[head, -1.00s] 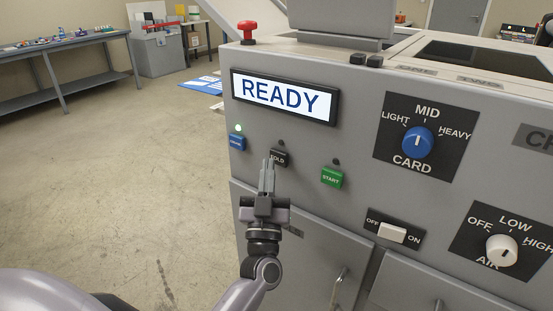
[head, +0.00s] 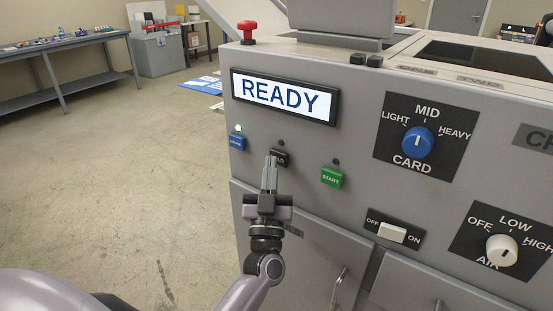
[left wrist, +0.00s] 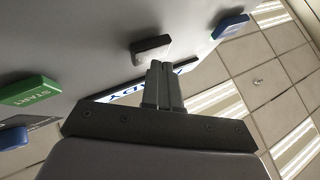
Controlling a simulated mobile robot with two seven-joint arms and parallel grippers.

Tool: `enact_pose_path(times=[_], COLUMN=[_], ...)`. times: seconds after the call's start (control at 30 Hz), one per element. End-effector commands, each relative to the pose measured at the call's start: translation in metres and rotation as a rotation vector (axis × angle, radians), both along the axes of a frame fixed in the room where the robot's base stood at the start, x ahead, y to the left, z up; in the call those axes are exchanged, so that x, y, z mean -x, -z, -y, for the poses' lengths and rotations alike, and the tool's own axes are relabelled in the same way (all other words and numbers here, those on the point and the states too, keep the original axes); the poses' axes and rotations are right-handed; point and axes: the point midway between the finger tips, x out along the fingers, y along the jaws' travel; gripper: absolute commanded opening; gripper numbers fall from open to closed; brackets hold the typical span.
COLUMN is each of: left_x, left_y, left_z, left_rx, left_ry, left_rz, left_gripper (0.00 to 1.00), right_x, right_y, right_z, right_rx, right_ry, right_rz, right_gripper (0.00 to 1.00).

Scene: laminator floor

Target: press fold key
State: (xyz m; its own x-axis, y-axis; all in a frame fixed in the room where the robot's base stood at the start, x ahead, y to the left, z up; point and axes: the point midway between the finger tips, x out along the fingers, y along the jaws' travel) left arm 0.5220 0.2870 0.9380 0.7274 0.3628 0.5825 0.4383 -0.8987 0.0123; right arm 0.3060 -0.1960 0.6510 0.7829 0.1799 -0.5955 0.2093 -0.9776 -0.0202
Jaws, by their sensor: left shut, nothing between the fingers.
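The black fold key (head: 281,157) is on the grey machine front, between a blue key and a green START key; its label is partly hidden by my fingers. My left gripper (head: 270,160) is shut and empty, its fingertips in front of the fold key in the head view. In the left wrist view the black key (left wrist: 150,46) stands just beyond the fingertips (left wrist: 161,66), with what looks like a small gap; I cannot tell whether they touch. The display (head: 284,96) reads READY. My right gripper is not in view.
A red knob (head: 247,31), card dial (head: 418,142), air dial (head: 502,249) and OFF/ON switch (head: 392,233) are also there. Floor at left is clear.

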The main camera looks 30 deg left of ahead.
Motion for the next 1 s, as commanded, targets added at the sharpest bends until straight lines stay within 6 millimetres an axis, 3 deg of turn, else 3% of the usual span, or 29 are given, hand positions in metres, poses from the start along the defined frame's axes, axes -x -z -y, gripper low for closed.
enact_pose_path(times=[0.67,1.0], left_x=[-0.006,0.007], left_y=[0.0,-0.001], left_z=[0.001,0.001], left_rx=[0.001,0.004], left_ry=[0.0,0.001], left_rz=[0.001,-0.002], left_gripper=[0.0,0.0], right_x=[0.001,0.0], right_y=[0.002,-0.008], right_z=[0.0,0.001], right_rx=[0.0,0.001], right_ry=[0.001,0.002], right_rz=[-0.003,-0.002], right_gripper=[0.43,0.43])
